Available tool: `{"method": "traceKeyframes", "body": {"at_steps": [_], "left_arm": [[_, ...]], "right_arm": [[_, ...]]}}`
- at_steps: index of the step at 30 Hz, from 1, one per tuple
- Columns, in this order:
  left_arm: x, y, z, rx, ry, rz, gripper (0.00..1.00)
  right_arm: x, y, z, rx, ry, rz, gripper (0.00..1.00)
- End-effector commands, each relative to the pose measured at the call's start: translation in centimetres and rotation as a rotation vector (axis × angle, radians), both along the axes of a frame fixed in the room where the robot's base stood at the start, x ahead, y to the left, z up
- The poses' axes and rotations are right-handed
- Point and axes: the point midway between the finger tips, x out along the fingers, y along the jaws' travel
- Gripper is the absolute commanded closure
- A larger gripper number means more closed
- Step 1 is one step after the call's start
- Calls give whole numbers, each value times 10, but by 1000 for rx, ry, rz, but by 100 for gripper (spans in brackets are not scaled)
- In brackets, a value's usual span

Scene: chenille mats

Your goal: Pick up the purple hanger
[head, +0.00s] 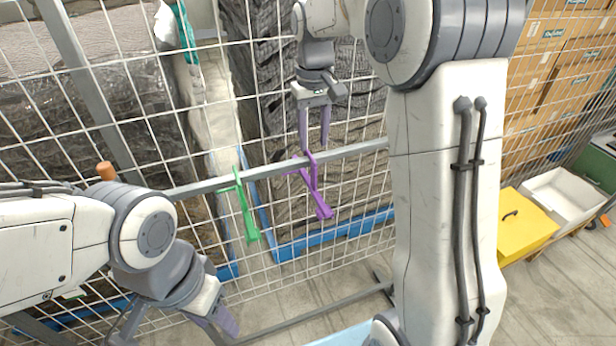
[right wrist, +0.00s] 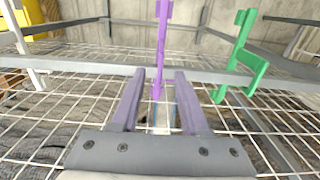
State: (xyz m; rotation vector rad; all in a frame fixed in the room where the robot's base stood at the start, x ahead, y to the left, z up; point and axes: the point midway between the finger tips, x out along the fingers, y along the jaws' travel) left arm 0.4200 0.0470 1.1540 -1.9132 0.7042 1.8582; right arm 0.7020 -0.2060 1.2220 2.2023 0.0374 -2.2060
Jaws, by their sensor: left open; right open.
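The purple hanger (head: 322,210) hangs on the grey horizontal rail in front of the wire mesh. My right gripper (head: 314,146) is just above it, fingers pointing down, open. In the right wrist view the purple hanger (right wrist: 162,38) lies in line with the gap between the open fingers (right wrist: 160,74), and its near end appears between them. I cannot tell whether either finger touches it. My left gripper (head: 222,326) is open and empty low at the left, away from the hanger.
A green hanger (head: 247,213) hangs on the same rail (head: 358,149) to the left; the right wrist view also shows it (right wrist: 242,58). A teal hanger (head: 184,28) is higher up. A yellow box (head: 524,222) and white bin (head: 566,192) stand right.

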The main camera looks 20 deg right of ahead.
Motion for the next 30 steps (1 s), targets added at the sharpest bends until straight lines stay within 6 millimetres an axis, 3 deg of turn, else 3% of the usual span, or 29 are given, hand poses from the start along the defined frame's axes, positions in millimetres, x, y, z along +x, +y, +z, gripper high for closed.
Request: {"method": "traceKeyframes", "body": {"at_steps": [6, 14, 21, 30], "left_arm": [[0, 0, 6, 0, 0, 0, 50], [0, 0, 13, 0, 0, 1, 50], [0, 0, 26, 0, 0, 1, 50], [0, 0, 27, 0, 0, 1, 50]], "right_arm": [[0, -1, -33, 0, 4, -1, 55], [-1, 1, -54, 0, 4, 0, 55], [-1, 2, -89, 1, 3, 1, 55], [-1, 2, -99, 1, -2, 1, 55]]}}
